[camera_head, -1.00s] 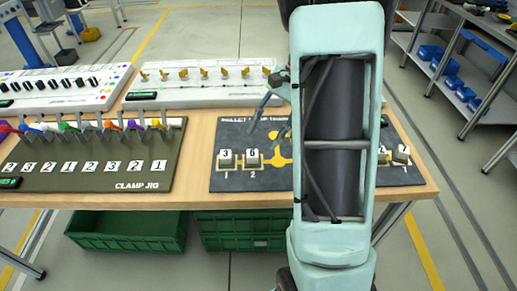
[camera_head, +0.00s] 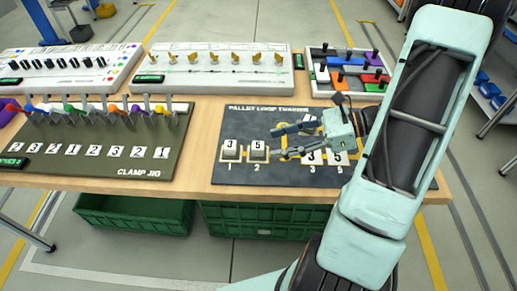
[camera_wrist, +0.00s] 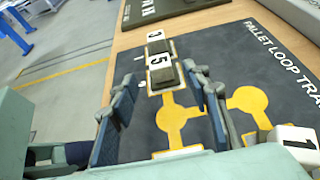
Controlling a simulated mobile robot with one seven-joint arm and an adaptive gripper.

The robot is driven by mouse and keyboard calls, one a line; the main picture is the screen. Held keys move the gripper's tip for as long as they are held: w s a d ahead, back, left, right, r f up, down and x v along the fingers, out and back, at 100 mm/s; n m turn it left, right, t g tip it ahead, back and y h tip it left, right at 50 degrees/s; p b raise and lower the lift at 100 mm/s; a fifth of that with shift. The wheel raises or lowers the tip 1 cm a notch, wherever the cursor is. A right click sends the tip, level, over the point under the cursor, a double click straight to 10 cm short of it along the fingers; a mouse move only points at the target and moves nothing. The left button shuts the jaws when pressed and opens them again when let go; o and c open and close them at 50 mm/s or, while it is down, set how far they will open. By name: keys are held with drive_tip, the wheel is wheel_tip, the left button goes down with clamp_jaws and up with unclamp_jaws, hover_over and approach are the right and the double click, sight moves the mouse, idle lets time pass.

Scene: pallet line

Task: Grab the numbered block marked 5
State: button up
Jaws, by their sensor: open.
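The block marked 5 (camera_head: 258,149) sits upright in slot 2 of the dark pallet loop board (camera_head: 240,178). In the wrist view the block (camera_wrist: 165,77) lies ahead of the fingertips and appears framed between them. My gripper (camera_head: 275,142) is open and empty, low over the board just right of the block, its fingers pointing left. In the head view the fingertips seem just short of the block; contact cannot be told. A block marked 3 (camera_head: 230,149) stands left beside it in slot 1.
More numbered blocks, one marked 3 (camera_head: 312,158), stand partly hidden under my arm. A block marked 1 (camera_wrist: 295,143) shows in the wrist view. The clamp jig (camera_head: 100,171) is left; a white panel (camera_head: 220,84) is behind. Green crates (camera_head: 130,213) are below the table.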

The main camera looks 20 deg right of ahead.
sight(258, 145)
drive_tip(key=x, duration=0.6)
drive_tip(key=shift+w+a+f, duration=0.15)
drive_tip(key=shift+a+f, duration=0.05)
drive_tip(key=shift+a, duration=0.1)
drive_tip(key=c, duration=1)
